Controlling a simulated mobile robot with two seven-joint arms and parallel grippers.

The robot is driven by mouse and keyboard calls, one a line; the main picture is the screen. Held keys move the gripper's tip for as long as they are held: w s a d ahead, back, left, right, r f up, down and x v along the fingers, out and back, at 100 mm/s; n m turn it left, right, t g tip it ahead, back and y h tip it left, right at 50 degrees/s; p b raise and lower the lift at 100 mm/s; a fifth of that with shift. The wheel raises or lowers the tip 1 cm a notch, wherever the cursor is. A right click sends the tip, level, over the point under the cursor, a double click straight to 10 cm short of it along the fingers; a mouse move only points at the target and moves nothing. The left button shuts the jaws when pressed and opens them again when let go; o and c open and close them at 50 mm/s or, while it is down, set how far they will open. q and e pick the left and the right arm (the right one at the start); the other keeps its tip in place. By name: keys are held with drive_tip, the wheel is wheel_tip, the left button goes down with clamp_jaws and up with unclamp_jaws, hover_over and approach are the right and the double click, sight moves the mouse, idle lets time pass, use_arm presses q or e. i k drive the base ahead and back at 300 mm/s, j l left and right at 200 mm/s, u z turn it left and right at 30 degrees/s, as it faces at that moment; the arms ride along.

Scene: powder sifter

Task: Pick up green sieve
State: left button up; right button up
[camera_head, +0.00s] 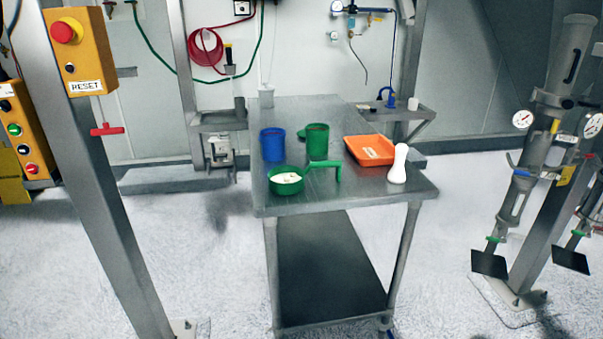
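The green sieve (287,187) sits on the steel table (345,198) near its front left corner. It is a round green bowl with whitish contents inside. A green handle (326,165) extends from it to the right and bends down at its end. Neither of my grippers is in view, and nothing is seen touching the sieve.
A blue container (272,145) and a green container (317,141) stand behind the sieve. An orange tray (370,150) and a white pestle-shaped object (398,165) are to the right. A steel post (85,170) rises at left; equipment with gauges (522,120) stands at right.

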sight(284, 180)
drive_tip(key=i+l+u, duration=0.2)
drive_tip(key=u, duration=0.15)
drive_tip(key=i+l+u, duration=0.35)
